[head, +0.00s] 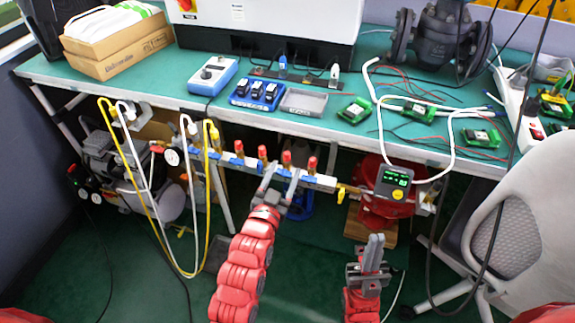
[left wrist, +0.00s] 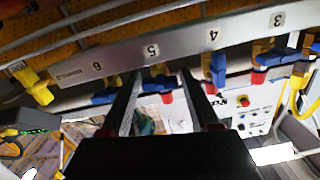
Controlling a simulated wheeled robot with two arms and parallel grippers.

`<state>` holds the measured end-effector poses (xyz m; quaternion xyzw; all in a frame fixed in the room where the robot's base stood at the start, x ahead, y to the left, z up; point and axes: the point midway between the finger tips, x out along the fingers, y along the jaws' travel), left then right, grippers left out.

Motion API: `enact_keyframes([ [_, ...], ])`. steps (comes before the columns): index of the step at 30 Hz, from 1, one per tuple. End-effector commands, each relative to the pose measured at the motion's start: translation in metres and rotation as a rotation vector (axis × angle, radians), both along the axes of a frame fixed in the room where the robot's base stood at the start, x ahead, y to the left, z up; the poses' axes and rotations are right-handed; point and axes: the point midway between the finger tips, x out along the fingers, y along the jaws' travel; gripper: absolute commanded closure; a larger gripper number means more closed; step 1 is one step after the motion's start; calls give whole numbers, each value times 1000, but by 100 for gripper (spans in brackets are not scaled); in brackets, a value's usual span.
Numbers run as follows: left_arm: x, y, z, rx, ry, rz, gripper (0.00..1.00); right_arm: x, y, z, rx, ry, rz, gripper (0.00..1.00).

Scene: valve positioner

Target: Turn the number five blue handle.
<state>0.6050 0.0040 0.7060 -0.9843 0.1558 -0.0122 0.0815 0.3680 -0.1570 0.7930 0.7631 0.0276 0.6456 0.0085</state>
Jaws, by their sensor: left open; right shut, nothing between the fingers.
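The valve manifold (head: 228,160) runs under the bench front, with red-topped valves along it. In the left wrist view its labelled rail (left wrist: 185,42) appears upside down, with numbers 6, 5, 4 and 3. The number five blue handle (left wrist: 154,86) is below the 5 label, between the fingers of my left gripper (left wrist: 160,78). I cannot tell whether a finger touches it. The left gripper (head: 281,170) is open at the manifold in the head view, its fingers hiding part of the rail. My right gripper (head: 375,243) is shut and empty, lower right of the manifold.
The number four blue handle (left wrist: 215,68) is close beside one left finger. White and yellow hoses (head: 207,215) hang at the manifold's left. A small display gauge (head: 397,183) is at its right end. An office chair (head: 520,220) stands at the right. The bench (head: 330,129) overhangs the manifold.

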Motion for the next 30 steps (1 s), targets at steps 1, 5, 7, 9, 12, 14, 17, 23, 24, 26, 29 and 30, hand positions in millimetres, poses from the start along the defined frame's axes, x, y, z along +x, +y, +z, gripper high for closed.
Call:
enact_keyframes([
  [1,8,-2,1,-1,-3,0,38,0,0,-2,0,0,0,100],
  [5,22,-7,-1,0,0,1,38,0,0,-3,0,0,0,100],
  [7,26,-8,0,0,0,1,38,0,0,-3,0,0,0,100],
  [9,29,-9,0,0,-1,1,38,0,0,-3,0,0,0,100],
  [12,30,-10,1,-1,-2,1,38,0,0,-3,0,1,0,100],
  [14,30,-10,1,-1,-2,1,38,0,0,-3,0,0,0,100],
  [17,30,-10,1,-1,-2,1,38,0,0,-3,0,0,0,100],
  [23,30,-10,0,0,-1,1,68,0,0,-3,0,1,0,100],
  [24,30,-10,0,0,-1,1,75,0,0,-3,0,1,0,100],
  [26,30,-10,0,0,-1,0,86,0,0,-3,0,0,0,100],
  [29,30,-10,0,0,-1,0,100,0,0,-3,0,1,0,100],
  [30,30,-10,0,-1,-1,0,100,0,0,-3,0,0,0,100],
])
